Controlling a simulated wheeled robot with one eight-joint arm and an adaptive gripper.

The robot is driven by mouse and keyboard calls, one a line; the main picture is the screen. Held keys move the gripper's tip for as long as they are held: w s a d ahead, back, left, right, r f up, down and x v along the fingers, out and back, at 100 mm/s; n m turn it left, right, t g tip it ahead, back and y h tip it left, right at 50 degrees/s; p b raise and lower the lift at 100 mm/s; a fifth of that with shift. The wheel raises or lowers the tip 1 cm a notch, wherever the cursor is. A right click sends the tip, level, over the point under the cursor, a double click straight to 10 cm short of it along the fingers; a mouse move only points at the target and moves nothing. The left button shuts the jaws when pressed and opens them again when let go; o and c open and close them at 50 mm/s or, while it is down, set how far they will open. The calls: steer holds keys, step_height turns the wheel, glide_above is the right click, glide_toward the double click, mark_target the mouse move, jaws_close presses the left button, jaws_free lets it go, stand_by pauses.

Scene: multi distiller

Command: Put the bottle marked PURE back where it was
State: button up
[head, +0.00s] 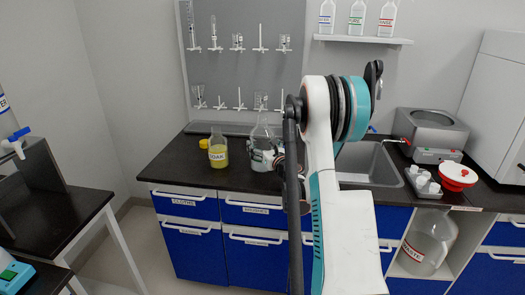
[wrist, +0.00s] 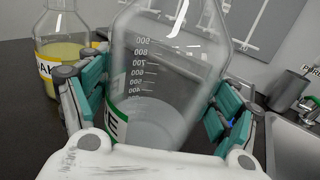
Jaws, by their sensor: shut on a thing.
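A clear bottle (head: 262,133) with graduation marks stands upright at the back of the dark counter, right of a yellow-filled bottle. In the wrist view the same clear bottle (wrist: 165,62) fills the middle, with clear liquid low inside. Its green-edged label is mostly hidden; only a letter like E shows, so I cannot read the whole word. My gripper (head: 266,157) is closed around it, and in the wrist view the teal pads of my gripper (wrist: 155,103) lie on both sides. I cannot tell whether the base touches the counter.
The yellow bottle (head: 218,150), labelled SOAK, stands close on the left, with a yellow cap beside it. A pegboard (head: 240,70) with glassware is behind. A wall shelf (head: 362,39) holds three labelled bottles. A sink (head: 368,165) lies right of my arm.

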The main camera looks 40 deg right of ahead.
steer(key=shift+f, duration=0.4)
steer(key=o, duration=2)
steer(key=shift+f, duration=0.1)
steer(key=shift+o, duration=0.2)
steer(key=shift+s+a, duration=0.1)
steer(key=shift+s, duration=0.2)
steer(key=p+v, duration=0.1)
steer(key=v, duration=1)
steer(key=shift+s+p, duration=0.25)
steer(key=shift+p, duration=0.15)
steer(key=shift+a, duration=0.1)
